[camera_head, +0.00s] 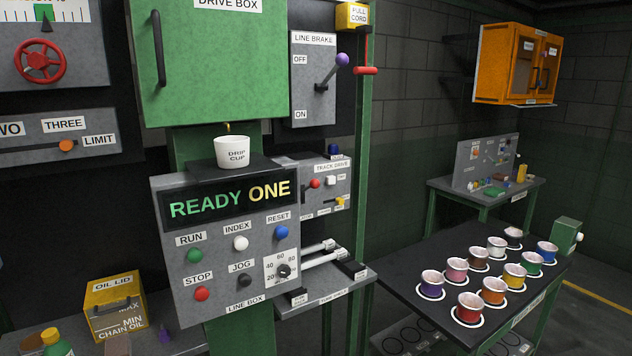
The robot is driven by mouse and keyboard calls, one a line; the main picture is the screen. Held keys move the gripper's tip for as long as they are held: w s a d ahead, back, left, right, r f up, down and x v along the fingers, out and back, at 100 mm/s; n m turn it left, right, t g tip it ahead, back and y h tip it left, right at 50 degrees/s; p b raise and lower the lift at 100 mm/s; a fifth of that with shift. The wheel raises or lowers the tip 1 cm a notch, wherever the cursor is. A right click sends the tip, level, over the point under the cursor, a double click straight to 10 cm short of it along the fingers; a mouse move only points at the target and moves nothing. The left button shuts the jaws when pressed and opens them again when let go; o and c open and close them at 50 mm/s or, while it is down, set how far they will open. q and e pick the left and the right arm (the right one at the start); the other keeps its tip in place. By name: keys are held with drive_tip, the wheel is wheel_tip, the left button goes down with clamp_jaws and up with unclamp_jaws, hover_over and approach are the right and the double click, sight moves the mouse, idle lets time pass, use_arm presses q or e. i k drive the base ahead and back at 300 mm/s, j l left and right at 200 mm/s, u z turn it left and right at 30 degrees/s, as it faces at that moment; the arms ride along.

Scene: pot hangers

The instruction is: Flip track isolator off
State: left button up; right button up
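A grey panel labelled TRACK DRIVE (340,183) stands behind the line box, partly hidden by it. Neither of my grippers is in view.
The line box (177,275) with its buttons and READY ONE display stands in front. A white drip cup (233,152) sits above it. The line brake lever (328,76) is above the panel. A dark table (400,275) with several paint cups is at right.

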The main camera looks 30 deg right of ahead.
sight(315, 183)
drive_tip(key=i+l, duration=0.15)
drive_tip(key=l, duration=0.25)
drive_tip(key=i+l, duration=0.2)
drive_tip(key=l, duration=0.2)
drive_tip(key=i+l, duration=0.15)
drive_tip(key=l, duration=0.25)
drive_tip(key=i+l, duration=0.2)
drive_tip(key=l, duration=0.2)
drive_tip(key=i+l, duration=0.15)
drive_tip(key=l, duration=0.25)
drive_tip(key=i+l, duration=0.2)
drive_tip(key=l, duration=0.2)
